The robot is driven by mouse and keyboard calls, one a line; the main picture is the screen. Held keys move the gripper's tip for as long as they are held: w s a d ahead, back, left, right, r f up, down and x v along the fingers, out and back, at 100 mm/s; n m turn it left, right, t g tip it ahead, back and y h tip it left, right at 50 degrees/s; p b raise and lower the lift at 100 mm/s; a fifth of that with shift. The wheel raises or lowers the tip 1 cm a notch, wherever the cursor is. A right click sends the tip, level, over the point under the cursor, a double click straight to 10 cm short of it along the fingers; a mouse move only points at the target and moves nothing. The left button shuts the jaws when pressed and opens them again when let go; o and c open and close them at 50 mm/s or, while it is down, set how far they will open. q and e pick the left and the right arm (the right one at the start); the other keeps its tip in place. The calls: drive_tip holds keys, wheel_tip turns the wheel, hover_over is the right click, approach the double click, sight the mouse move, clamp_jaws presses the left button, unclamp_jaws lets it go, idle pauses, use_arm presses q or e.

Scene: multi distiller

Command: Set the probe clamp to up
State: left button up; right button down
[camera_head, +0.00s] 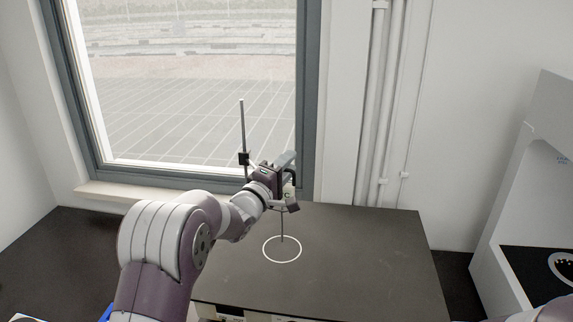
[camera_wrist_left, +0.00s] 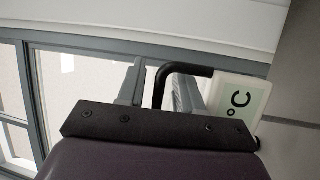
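A thin upright stand rod (camera_head: 243,125) with a small black clamp block (camera_head: 244,159) stands at the back of the dark bench, in front of the window. My left gripper (camera_head: 288,166) is beside the rod, at the probe holder's black part (camera_head: 291,180). A thin probe (camera_head: 282,226) hangs down from there towards a white ring on the bench. In the left wrist view a black bent bar (camera_wrist_left: 162,82) and a pale °C display (camera_wrist_left: 238,100) show by the grey fingers (camera_wrist_left: 158,92). The fingers are apart; whether they grip the bar is unclear. The stand's base is hidden.
The white ring (camera_head: 282,262) marks the dark bench top (camera_head: 370,250), which is clear to the right. A white cabinet (camera_head: 545,150) stands at the right. The window (camera_head: 190,80) and wall pipes (camera_head: 380,100) are behind.

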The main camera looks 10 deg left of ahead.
use_arm(q)
clamp_jaws()
wheel_tip(320, 180, up, 14)
drive_tip(key=p, duration=0.9)
drive_tip(key=shift+c, duration=0.7)
unclamp_jaws()
drive_tip(key=shift+o, duration=0.7)
drive_tip(key=shift+f, duration=0.15)
